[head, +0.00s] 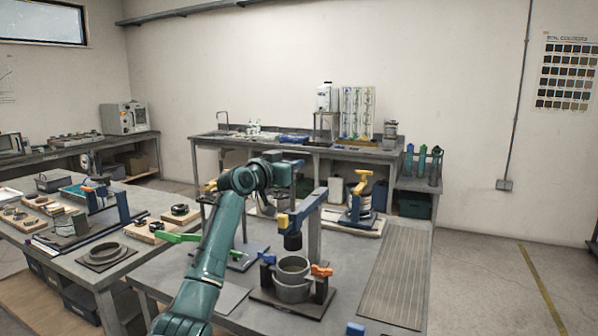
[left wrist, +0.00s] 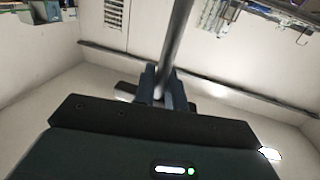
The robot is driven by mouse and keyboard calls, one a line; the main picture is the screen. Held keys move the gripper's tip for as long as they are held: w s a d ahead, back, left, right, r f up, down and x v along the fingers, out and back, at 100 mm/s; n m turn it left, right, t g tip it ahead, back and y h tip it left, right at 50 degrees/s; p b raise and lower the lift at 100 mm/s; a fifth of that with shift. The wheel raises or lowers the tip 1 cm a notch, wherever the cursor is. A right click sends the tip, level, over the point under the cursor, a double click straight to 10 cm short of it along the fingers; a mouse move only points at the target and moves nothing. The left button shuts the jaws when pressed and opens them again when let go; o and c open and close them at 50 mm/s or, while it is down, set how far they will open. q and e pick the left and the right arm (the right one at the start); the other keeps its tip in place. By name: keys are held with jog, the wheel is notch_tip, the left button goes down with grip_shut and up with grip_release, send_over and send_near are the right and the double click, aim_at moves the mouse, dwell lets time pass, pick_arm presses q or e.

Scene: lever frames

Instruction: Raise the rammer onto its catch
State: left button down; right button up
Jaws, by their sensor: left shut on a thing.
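The rammer frame has a grey post (head: 314,228) and a slanting blue arm (head: 307,207) with a yellow piece (head: 282,220) at its lower left end. A dark rammer head (head: 292,241) hangs below the arm, just above a grey ring-shaped mould (head: 293,276). My left arm reaches up from the bottom, its wrist just behind and left of the blue arm; the fingers are hard to make out there. In the left wrist view my left gripper (left wrist: 161,90) is shut on a grey rod (left wrist: 177,42). Whether the rammer sits on its catch I cannot tell. My right gripper is out of view.
Orange (head: 322,271) and blue (head: 267,258) handles flank the mould. A green lever (head: 182,237) lies left of my arm. A ribbed mat (head: 395,280) covers the bench's right side. Another blue-and-yellow device (head: 358,205) stands behind.

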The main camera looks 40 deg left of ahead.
pick_arm(q)
jog(key=shift+s+a+r, duration=0.1)
jog(key=shift+r, duration=0.35)
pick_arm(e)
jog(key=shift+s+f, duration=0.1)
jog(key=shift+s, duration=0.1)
pick_arm(q)
jog(key=c, duration=1.5)
grip_release()
jog(key=shift+c, duration=0.2)
jog(key=shift+f, duration=0.1)
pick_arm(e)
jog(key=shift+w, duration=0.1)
